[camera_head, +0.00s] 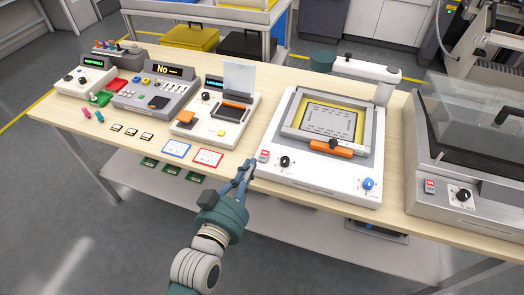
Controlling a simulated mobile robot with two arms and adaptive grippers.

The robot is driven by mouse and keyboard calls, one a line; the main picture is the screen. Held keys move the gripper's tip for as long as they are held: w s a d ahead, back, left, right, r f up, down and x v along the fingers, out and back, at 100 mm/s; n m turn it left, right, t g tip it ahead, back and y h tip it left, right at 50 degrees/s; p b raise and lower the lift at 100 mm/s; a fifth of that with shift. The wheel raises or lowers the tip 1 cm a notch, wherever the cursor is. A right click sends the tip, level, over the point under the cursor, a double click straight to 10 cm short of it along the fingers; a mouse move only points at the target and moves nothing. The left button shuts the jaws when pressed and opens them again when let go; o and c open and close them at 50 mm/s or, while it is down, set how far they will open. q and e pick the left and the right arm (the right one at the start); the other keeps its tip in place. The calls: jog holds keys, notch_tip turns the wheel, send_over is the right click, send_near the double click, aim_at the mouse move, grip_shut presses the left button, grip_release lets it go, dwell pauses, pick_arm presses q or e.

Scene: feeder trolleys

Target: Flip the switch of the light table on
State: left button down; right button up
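The device that looks like the light table (315,186) is a white unit right of centre on the bench, with a framed, yellow-edged panel and an orange handle in front. A small red-and-white switch (264,156) is at its front left corner, beside a black knob; its on or off position is too small to tell. My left gripper (246,166) is just left of and slightly below this switch, by the bench's front edge, and appears apart from it. Its fingers look close together and seem empty; I cannot tell whether they are shut. My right gripper is not in view.
An overhead arm (365,69) stands over the white unit. A clear-lidded machine (465,170) with its own red switch (430,186) is on the right. Several small devices stand on the left. Two framed cards (207,158) lie on the bench (100,140).

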pick_arm(q)
jog(key=shift+w+d, duration=0.1)
jog(key=shift+w, duration=0.05)
jog(key=p, duration=0.2)
send_over(263, 157)
jog(key=shift+f, duration=0.65)
notch_tip(263, 157, down, 3)
jog(key=shift+r, duration=0.15)
jog(key=shift+f, duration=0.6)
